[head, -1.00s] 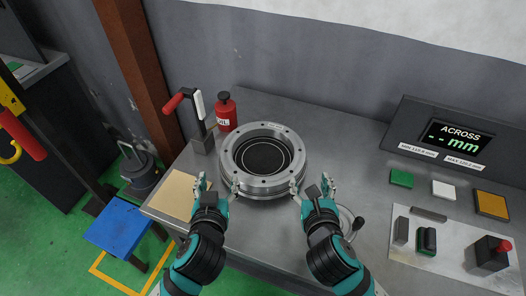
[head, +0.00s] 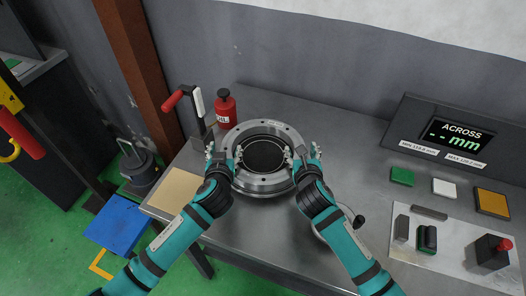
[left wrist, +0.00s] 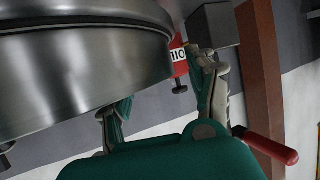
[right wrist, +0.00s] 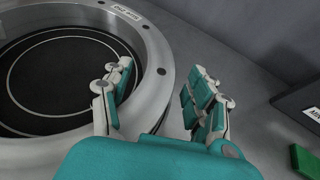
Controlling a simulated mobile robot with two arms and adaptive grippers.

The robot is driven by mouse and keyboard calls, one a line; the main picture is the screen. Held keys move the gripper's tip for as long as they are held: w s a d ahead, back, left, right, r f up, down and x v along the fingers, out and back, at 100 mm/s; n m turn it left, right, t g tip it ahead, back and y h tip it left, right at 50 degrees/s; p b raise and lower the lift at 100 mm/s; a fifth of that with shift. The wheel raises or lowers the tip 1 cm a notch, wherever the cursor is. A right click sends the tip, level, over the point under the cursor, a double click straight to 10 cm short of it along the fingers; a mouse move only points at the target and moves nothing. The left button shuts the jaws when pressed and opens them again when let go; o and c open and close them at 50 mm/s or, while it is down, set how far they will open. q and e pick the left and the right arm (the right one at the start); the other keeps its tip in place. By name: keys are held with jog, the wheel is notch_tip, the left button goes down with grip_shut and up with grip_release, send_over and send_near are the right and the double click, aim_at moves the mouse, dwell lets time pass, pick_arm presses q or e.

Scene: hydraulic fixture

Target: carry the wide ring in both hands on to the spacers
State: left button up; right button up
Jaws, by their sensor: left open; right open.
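The wide ring (head: 263,184), a thick silver ring with bolt holes in its top rim, lies flat on the grey bench around a dark round middle. My left gripper (head: 222,156) is open at the ring's left side. In the left wrist view, one finger is partly hidden beyond the ring wall (left wrist: 80,65) and the other stands clear outside. My right gripper (head: 304,156) is open at the right side. In the right wrist view its fingers (right wrist: 160,88) stand on either side of the ring's rim (right wrist: 152,55). I cannot make out the spacers.
A red oil bottle (head: 225,108) and a red-handled lever tool (head: 197,112) stand close behind the ring at left. A tan pad (head: 172,190) lies at left. A display (head: 455,138), coloured blocks (head: 402,177) and a plate (head: 455,270) with dark parts occupy the right.

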pick_arm(q)
jog(key=shift+x, duration=1.15)
pick_arm(e)
jog(key=shift+x, duration=1.2)
pick_arm(q)
jog(key=shift+c, duration=0.3)
pick_arm(e)
jog(key=shift+c, duration=0.3)
pick_arm(q)
grip_shut()
pick_arm(e)
grip_shut()
pick_arm(q)
jog(key=shift+w+r, duration=0.15)
jog(key=shift+r, duration=0.2)
pick_arm(e)
jog(key=shift+w+r, duration=0.1)
jog(key=shift+r, duration=0.25)
